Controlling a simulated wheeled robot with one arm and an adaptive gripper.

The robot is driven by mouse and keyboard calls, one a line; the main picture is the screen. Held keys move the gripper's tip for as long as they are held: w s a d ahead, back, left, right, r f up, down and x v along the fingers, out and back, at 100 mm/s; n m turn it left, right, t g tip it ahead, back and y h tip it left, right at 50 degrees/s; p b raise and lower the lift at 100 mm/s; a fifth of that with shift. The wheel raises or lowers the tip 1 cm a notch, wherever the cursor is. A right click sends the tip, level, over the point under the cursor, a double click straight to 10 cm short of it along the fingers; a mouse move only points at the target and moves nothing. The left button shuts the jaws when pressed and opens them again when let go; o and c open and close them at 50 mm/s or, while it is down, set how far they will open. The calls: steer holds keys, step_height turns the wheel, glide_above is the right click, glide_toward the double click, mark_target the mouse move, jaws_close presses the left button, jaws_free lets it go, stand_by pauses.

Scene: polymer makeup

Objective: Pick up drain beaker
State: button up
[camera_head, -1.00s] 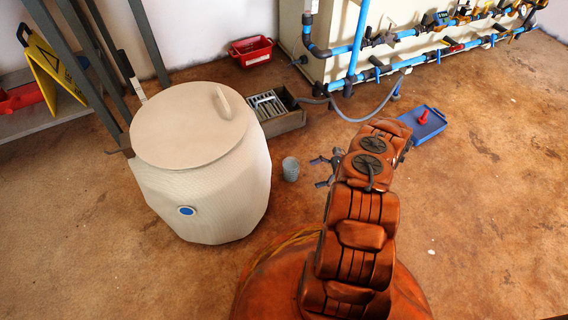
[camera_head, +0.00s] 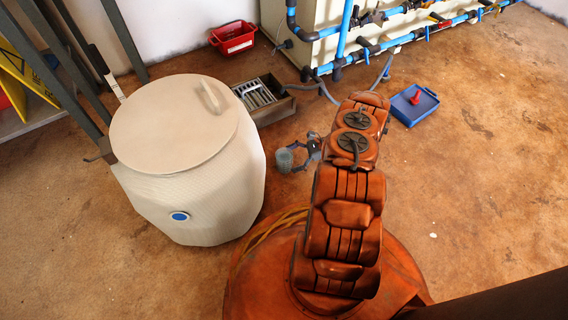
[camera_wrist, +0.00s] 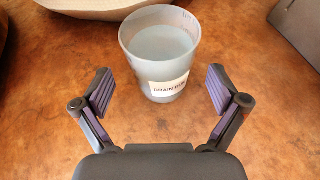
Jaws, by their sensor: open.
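The drain beaker (camera_wrist: 158,60) is a translucent grey cup with a white label, upright on the brown floor. It stands just ahead of my gripper (camera_wrist: 160,92) in the wrist view. The two fingers are open and spread wide, with the lower part of the beaker roughly centred ahead of the gap. Nothing is held. In the head view the beaker (camera_head: 284,160) stands right of the white drum, and my gripper (camera_head: 298,158) is close to its right side. Whether a fingertip touches it cannot be told.
The large white drum (camera_head: 190,185) with a lid stands left of the beaker. A grey tool crate (camera_head: 275,111) lies behind it. A red bin (camera_head: 233,38) is by the wall, and a blue tray (camera_head: 414,106) is at right.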

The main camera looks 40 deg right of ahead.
steer(key=b+x, duration=0.1)
steer(key=x, duration=0.2)
steer(key=shift+w+a, duration=0.15)
steer(key=c, duration=1.5)
